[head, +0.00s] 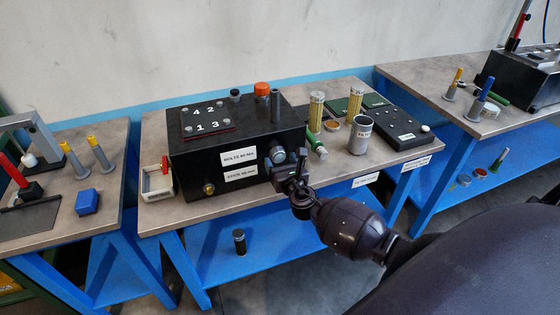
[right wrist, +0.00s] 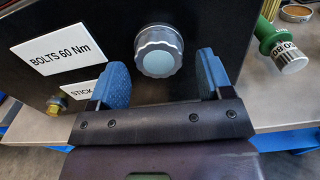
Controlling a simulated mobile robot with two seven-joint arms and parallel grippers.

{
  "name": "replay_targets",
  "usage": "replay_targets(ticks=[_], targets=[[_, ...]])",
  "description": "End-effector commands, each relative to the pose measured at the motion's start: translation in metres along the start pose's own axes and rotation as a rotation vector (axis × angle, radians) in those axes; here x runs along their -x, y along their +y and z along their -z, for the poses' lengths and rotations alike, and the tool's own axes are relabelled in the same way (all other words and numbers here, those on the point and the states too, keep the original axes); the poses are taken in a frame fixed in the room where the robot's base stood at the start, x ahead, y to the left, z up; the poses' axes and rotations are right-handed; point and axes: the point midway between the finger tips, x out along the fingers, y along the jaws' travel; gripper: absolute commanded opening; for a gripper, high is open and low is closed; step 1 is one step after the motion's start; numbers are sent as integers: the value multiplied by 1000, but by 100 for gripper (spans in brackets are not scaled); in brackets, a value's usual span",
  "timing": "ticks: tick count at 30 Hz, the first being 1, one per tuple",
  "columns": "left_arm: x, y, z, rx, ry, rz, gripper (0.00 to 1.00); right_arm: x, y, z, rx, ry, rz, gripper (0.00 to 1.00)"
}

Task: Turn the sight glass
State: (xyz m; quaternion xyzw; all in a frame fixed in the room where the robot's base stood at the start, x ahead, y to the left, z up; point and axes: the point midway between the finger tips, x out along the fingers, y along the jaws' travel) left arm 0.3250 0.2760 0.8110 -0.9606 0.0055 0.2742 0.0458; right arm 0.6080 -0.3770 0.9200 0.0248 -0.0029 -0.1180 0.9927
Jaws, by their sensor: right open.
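The sight glass (right wrist: 160,53) is a round grey knurled cap with a pale blue-grey face on the front of the black box (head: 190,160). In the right wrist view it sits ahead of the gap between my right gripper's (right wrist: 162,76) blue fingertips. The fingers are open, one to each side of it, with a visible gap on both sides; I cannot tell how far the tips are from the box face. In the head view my right gripper (head: 289,166) is close in front of the box's right part. My left gripper is not in view.
A brass fitting (head: 209,188) is low on the box front, beside labels (head: 239,155).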

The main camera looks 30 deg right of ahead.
Motion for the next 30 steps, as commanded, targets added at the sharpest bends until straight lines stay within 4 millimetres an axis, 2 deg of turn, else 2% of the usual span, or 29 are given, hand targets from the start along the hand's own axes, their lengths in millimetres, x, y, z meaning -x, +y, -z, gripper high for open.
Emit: replay_targets(ticks=[4, 13, 23, 30], targets=[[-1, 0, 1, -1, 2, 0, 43, -8, 0, 0, 0, 0, 0, 73], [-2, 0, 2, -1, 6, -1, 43, -10, 0, 0, 0, 1, -1, 73], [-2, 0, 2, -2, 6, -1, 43, -10, 0, 0, 0, 1, -1, 24], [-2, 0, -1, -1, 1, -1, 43, -10, 0, 1, -22, 1, -1, 24]])
